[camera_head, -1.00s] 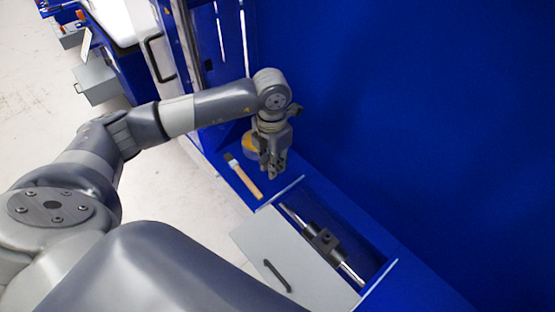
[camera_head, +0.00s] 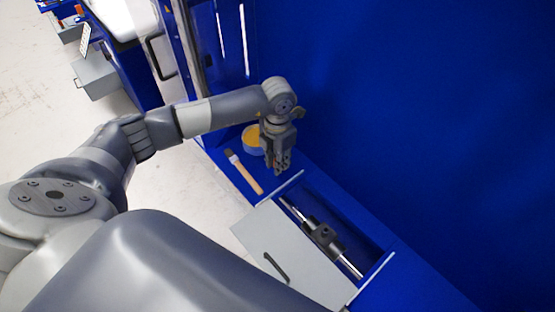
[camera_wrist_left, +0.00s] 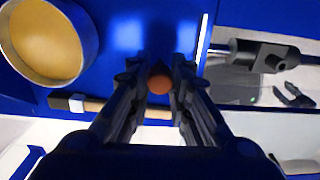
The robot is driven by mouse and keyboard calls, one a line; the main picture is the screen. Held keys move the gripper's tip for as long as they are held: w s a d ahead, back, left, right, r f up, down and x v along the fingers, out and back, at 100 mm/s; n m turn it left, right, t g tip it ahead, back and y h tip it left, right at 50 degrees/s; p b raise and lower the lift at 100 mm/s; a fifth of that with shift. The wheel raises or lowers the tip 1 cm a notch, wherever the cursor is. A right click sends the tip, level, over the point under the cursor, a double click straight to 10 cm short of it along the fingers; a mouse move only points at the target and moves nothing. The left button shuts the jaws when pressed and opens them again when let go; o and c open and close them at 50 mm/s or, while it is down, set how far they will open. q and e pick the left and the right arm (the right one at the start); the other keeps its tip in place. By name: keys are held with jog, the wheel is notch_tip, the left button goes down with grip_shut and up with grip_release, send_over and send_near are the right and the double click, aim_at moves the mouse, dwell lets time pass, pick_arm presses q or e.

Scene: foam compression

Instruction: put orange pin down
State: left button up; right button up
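My left gripper (camera_head: 281,168) hangs with its fingers down over the blue worktop (camera_head: 227,174), to the right of a round tin. In the left wrist view the orange pin (camera_wrist_left: 160,82) shows as a round orange end between the two fingertips (camera_wrist_left: 160,75). The fingers are close on both sides of it, and the gripper looks shut on it. The pin cannot be made out in the head view. Whether its lower end touches the worktop cannot be told. My right gripper is in neither view.
A round tin with yellow contents (camera_head: 251,137) and a wooden-handled brush (camera_head: 247,176) are left of the gripper. A recess with a dark block on a metal rod (camera_head: 323,236) lies beyond a pale strip. A grey panel with a dark handle (camera_head: 272,258) is beside it. A blue wall stands right.

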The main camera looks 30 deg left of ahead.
pick_arm(q)
jog(key=o, duration=0.3)
jog(key=shift+r, duration=0.1)
jog(key=shift+r, duration=0.25)
notch_tip(320, 180, up, 12)
jog(key=b, duration=0.2)
jog(key=shift+f+b, duration=0.15)
jog(key=shift+b, duration=0.15)
